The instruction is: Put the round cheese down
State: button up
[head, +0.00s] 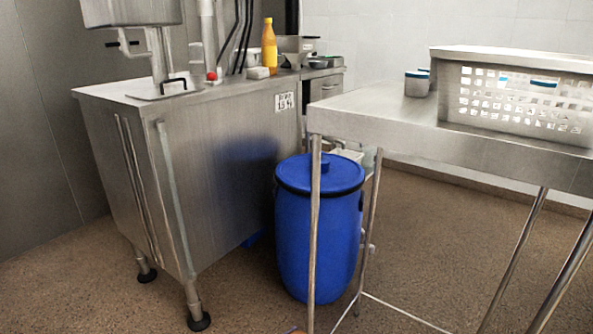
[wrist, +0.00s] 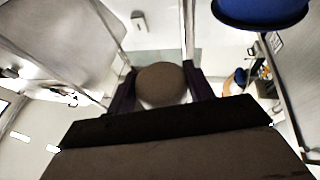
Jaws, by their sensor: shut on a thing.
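My gripper (wrist: 161,92) shows in the wrist view, its two dark fingers on either side of a round brownish-grey thing. This is the round cheese (wrist: 160,77), held between the fingers and seen in shadow, with a paler part below it. What lies directly beneath the cheese cannot be told. Neither my gripper nor the cheese can be made out in the head view.
The counter bears a yellow bottle (head: 269,50). Floor shows under the table.

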notch_tip(320, 180, down, 7)
notch_tip(320, 180, up, 12)
jog(key=p, duration=1.8)
jog(key=shift+r, duration=0.1)
jog(key=shift+a, duration=0.1)
